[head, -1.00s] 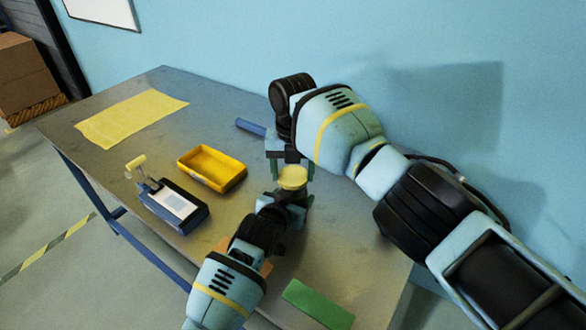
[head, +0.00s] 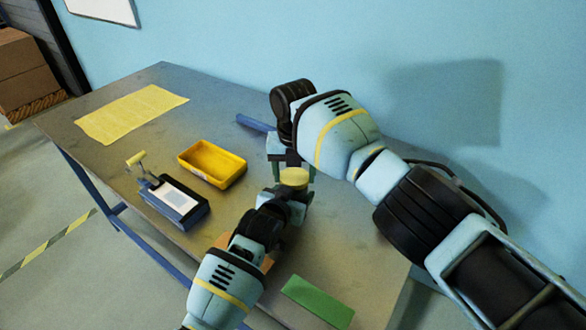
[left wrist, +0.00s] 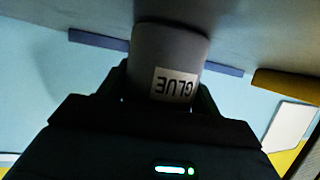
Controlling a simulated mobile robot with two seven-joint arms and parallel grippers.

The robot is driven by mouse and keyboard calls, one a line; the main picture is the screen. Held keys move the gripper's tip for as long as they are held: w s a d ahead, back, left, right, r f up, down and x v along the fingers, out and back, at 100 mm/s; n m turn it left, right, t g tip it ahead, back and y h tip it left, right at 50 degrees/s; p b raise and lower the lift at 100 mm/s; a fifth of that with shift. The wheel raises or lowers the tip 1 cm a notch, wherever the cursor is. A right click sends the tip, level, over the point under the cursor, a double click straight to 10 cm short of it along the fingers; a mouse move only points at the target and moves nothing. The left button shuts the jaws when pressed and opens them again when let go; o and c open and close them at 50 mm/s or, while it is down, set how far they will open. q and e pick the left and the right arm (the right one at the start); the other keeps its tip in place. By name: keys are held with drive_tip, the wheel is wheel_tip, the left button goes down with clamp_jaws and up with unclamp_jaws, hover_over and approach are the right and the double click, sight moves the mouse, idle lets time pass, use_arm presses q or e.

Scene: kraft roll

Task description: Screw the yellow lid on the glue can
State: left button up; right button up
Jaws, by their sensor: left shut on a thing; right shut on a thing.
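The yellow lid (head: 294,177) is a round disc in the head view, between the fingers of my right gripper (head: 292,172), which is shut on it from above. My left gripper (head: 287,204) is just below the lid, shut on the grey glue can. The can (left wrist: 168,55) shows in the left wrist view, its GLUE label upside down in the picture, between my left fingers (left wrist: 165,85). In the head view the can is mostly hidden by my left gripper. The lid is directly over the can; I cannot tell whether they touch.
A yellow tray (head: 240,176), a dark device with a lever (head: 177,204), and a yellow cloth (head: 130,112) are on the left of the table (head: 110,170). A green sheet (head: 317,302) lies near the front. A blue bar (head: 252,123) lies behind my right gripper.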

use_arm(q)
drive_tip(key=shift+d+r, duration=0.1)
use_arm(e)
drive_tip(key=shift+s+a+f, duration=0.1)
drive_tip(key=shift+s+f, duration=0.2)
drive_tip(key=shift+f, duration=0.25)
drive_tip(key=shift+f+t, duration=0.25)
drive_tip(key=shift+t, duration=0.05)
drive_tip(key=shift+c, duration=0.6)
drive_tip(key=shift+s+a+f, duration=0.1)
drive_tip(key=shift+s+f, duration=0.05)
drive_tip(key=shift+f, duration=0.15)
use_arm(q)
clamp_jaws()
use_arm(e)
drive_tip(key=shift+o, duration=0.2)
drive_tip(key=shift+r+t, duration=0.15)
drive_tip(key=shift+t, duration=0.15)
use_arm(q)
drive_tip(key=shift+w, duration=0.1)
use_arm(e)
drive_tip(key=m, duration=0.4)
drive_tip(key=shift+a+r+h, duration=0.1)
drive_tip(key=shift+a+h, duration=0.1)
drive_tip(key=shift+h, duration=0.2)
drive_tip(key=shift+c, duration=0.2)
drive_tip(key=m, duration=0.5)
drive_tip(key=shift+m+g, duration=0.3)
drive_tip(key=shift+g, duration=0.1)
